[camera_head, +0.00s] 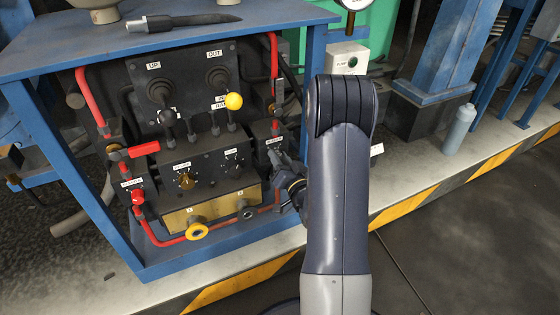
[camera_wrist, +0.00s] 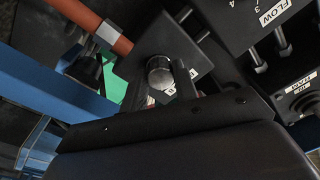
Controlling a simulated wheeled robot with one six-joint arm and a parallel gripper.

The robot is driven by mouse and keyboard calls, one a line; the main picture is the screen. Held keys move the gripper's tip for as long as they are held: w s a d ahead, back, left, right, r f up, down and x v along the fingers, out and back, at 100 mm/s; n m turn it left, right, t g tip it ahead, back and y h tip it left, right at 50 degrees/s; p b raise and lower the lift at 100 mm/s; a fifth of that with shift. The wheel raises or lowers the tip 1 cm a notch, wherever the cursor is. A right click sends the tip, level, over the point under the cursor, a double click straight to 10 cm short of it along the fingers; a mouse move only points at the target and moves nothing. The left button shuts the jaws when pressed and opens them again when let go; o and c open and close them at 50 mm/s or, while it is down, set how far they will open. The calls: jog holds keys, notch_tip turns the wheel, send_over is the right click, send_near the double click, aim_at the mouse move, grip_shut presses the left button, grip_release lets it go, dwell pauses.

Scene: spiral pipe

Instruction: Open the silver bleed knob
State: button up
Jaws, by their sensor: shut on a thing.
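The silver bleed knob (camera_wrist: 160,74) is a round, ridged metal knob on a dark block, in the middle of the wrist view. A white label beside it is partly covered by a dark finger of mine. My gripper (camera_head: 278,158) is at the right side of the black control panel (camera_head: 206,158), at the dark block with a white label. Its jaws are shut on the knob, with one finger seen along the knob's right side in the wrist view. In the head view the knob is hidden behind the gripper.
A blue frame (camera_head: 318,100) surrounds the panel. Levers with black and yellow knobs (camera_head: 234,101), a brass dial (camera_head: 186,181) and a red-handled valve (camera_head: 143,150) are left of my gripper. A red pipe (camera_wrist: 85,18) runs into the knob's block.

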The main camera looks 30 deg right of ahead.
jog(key=shift+m, duration=0.5)
jog(key=o, duration=1)
jog(key=s, duration=0.7)
jog(key=s+f+p, duration=0.1)
jog(key=s, duration=0.2)
jog(key=shift+s+a, duration=0.2)
jog(key=shift+s, duration=0.2)
jog(key=w, duration=0.7)
jog(key=w+r+b, duration=0.1)
jog(key=w, duration=0.2)
jog(key=shift+w+d, duration=0.2)
jog(key=shift+w, duration=0.2)
